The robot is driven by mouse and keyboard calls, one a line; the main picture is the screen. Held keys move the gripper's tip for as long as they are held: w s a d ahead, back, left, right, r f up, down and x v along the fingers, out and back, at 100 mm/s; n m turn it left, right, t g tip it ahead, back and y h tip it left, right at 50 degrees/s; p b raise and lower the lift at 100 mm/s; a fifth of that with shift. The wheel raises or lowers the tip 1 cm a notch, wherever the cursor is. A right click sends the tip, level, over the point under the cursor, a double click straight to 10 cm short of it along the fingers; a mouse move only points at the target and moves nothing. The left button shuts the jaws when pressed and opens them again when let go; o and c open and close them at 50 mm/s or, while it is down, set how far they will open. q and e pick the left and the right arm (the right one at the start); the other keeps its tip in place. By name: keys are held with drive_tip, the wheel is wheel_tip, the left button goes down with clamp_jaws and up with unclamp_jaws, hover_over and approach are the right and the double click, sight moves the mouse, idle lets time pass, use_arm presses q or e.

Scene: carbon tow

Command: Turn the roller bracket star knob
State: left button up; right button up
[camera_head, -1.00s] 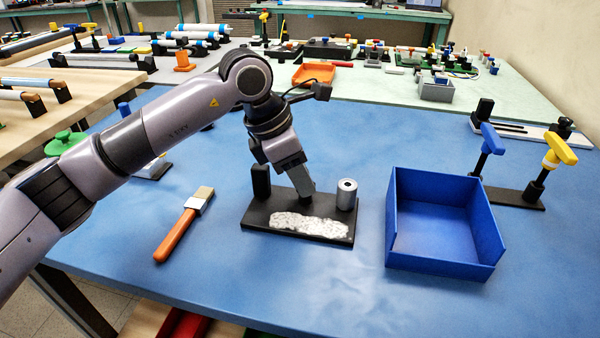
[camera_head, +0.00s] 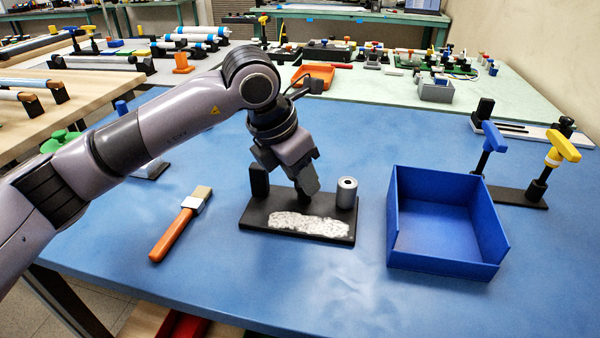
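A black base plate (camera_head: 258,217) on the blue table carries a black upright block (camera_head: 259,181) at its left and a silver roller (camera_head: 347,192) standing at its right end. A white speckled patch (camera_head: 310,225) lies along its front. My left gripper (camera_head: 304,197) points down over the back middle of the plate, between the block and the roller. A small dark piece shows right at its fingertips; I cannot make out a star knob, which may be hidden there. I cannot tell whether the fingers are open or shut. My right gripper is out of view.
A blue open bin (camera_head: 446,259) stands right of the plate. A brush with an orange handle (camera_head: 171,236) lies to the left. Blue (camera_head: 491,138) and yellow (camera_head: 562,148) T-handles stand at the back right. The table front is clear.

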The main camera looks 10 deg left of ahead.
sight(287, 208)
use_arm(q)
drive_tip(key=shift+o, duration=1.2)
drive_tip(key=v, duration=0.7)
drive_tip(key=shift+r+p, duration=0.2)
drive_tip(key=shift+p, duration=0.15)
